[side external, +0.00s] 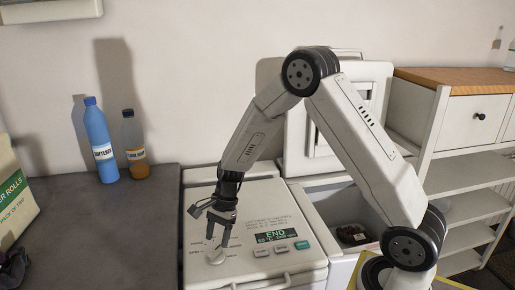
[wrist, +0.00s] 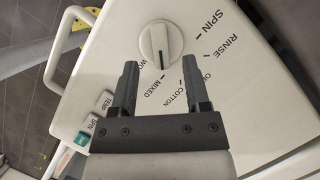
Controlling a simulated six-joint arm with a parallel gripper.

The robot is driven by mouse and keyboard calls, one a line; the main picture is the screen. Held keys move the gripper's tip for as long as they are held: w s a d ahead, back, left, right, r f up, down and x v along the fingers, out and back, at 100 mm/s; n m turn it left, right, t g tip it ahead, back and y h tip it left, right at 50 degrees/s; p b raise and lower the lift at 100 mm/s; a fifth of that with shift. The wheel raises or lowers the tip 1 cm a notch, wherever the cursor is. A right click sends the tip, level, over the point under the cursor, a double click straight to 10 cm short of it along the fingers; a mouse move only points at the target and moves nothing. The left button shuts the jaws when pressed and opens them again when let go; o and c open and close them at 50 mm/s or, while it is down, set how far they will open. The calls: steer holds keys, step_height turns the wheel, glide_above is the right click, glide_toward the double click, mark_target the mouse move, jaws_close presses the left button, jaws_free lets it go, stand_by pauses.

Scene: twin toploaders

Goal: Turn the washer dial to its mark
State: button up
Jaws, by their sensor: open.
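The washer dial (wrist: 153,42) is a round white knob with a raised grip and a dark pointer line. In the wrist view the line points down, towards the marks by MIXED and a partly hidden label starting "WO". My gripper (wrist: 160,66) is open, its two dark fingers apart, with the dial just beyond and between the tips. In the side view my gripper (side external: 219,243) points down over the dial (side external: 215,257) on the left washer's panel (side external: 255,222). Whether the fingers touch the dial cannot be told.
The washer display (side external: 275,234) reads END, with several buttons below it. To the right, an open toploader has its lid (side external: 352,115) up and dark contents (side external: 352,234) inside. A blue softener bottle (side external: 101,140) and an amber bottle (side external: 134,148) stand on the grey counter (side external: 100,235).

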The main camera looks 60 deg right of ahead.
mark_target(215, 250)
steer(key=shift+x, duration=1.8)
jaws_close()
